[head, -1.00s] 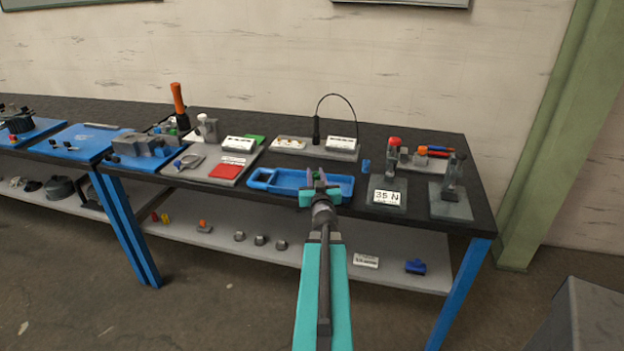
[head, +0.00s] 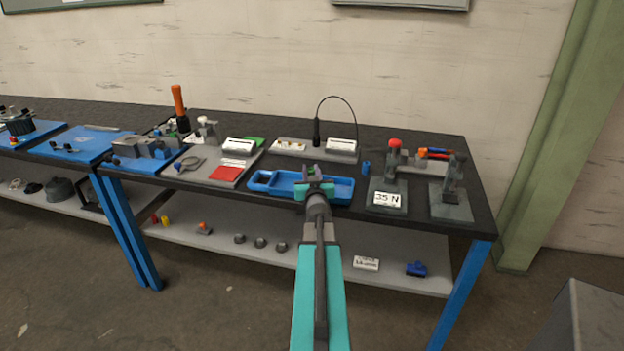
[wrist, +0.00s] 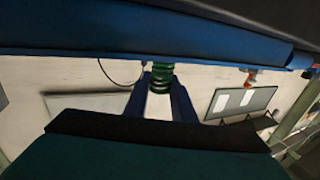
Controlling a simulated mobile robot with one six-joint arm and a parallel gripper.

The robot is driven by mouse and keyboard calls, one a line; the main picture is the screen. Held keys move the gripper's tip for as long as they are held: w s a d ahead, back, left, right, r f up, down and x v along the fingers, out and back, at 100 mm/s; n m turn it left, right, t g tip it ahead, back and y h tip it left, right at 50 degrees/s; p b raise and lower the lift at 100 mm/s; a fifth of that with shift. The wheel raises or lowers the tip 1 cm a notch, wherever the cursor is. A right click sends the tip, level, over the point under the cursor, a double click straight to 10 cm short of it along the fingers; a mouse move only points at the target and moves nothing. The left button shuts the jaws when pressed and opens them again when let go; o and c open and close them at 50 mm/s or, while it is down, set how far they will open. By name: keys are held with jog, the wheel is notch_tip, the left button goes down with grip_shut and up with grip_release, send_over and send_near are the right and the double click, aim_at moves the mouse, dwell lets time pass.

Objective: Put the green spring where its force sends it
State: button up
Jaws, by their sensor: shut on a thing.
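The green spring (wrist: 162,77) shows in the wrist view between the two blue fingers of my gripper (wrist: 161,85), which is shut on it. In the head view my gripper (head: 314,178) is over the blue tray (head: 345,190) at the front of the bench. The spring is too small there to make out clearly. A grey plate to the right of the tray bears a sign reading "35 N" (head: 387,199) and a red-topped device (head: 394,146). Another grey device (head: 453,180) stands at the right end.
A small blue cylinder (head: 366,168) stands right of the tray. A grey board with a red pad (head: 231,173) and white labels lies to the left. An upright orange-handled tool (head: 179,105) stands behind. The lower shelf (head: 330,263) carries small parts.

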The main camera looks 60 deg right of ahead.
jog(key=shift+w+d+f, duration=0.1)
jog(key=shift+f, duration=1.65)
jog(key=shift+f+b, duration=0.2)
jog(key=shift+b, duration=0.1)
jog(key=o, duration=1.1)
jog(key=shift+c, duration=0.2)
jog(key=shift+r, duration=0.2)
jog(key=v, duration=0.8)
jog(key=shift+s+r, duration=0.1)
jog(key=shift+s, duration=0.1)
jog(key=shift+a+p, duration=0.3)
jog(key=shift+p, duration=0.25)
jog(key=p+v, duration=0.1)
jog(key=p, duration=0.3)
jog(key=shift+s+a+p, duration=0.2)
jog(key=shift+a+p, duration=0.1)
jog(key=shift+p, duration=0.1)
